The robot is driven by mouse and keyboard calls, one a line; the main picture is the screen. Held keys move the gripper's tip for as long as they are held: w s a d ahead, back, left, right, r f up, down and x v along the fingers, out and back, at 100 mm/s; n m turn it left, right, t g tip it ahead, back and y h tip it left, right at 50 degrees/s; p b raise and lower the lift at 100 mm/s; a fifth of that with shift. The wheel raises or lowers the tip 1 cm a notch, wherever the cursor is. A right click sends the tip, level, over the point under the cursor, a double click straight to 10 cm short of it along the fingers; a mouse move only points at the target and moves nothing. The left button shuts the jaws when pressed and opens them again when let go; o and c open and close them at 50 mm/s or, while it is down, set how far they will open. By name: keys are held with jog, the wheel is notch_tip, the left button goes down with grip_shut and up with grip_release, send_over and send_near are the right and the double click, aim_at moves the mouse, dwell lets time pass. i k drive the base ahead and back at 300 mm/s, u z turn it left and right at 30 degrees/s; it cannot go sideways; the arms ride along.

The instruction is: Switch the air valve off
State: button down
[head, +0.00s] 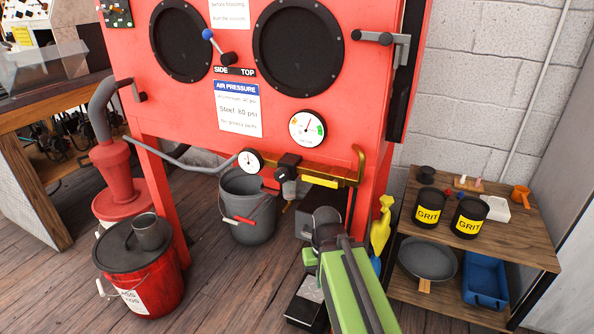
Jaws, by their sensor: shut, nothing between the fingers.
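A brass air pipe (340,172) runs along the lower front of the red blasting cabinet (190,107), with a dark regulator (287,170) at its left. A yellow lever (320,182), seemingly the air valve's handle, lies roughly along the pipe. A small red part (269,184) shows left of the regulator. My gripper (324,216) is shut and empty, below the yellow lever and apart from it in the picture. My wrist and green arm hide part of the floor behind them.
A small gauge (250,160) and larger gauge (308,127) sit near the pipe. A grey bucket (247,213) stands below. A wooden shelf (520,243) with grit cans is at right; a red bucket (147,285) is at left.

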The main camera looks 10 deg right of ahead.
aim_at(333, 184)
jog(key=z, duration=0.2)
jog(key=k, duration=0.15)
jog(key=u, duration=2.85)
jog(key=k, duration=0.8)
jog(key=u, duration=0.45)
jog(key=k, duration=0.75)
jog(key=z, duration=0.2)
jog(key=i, duration=0.75)
jog(key=u, duration=0.05)
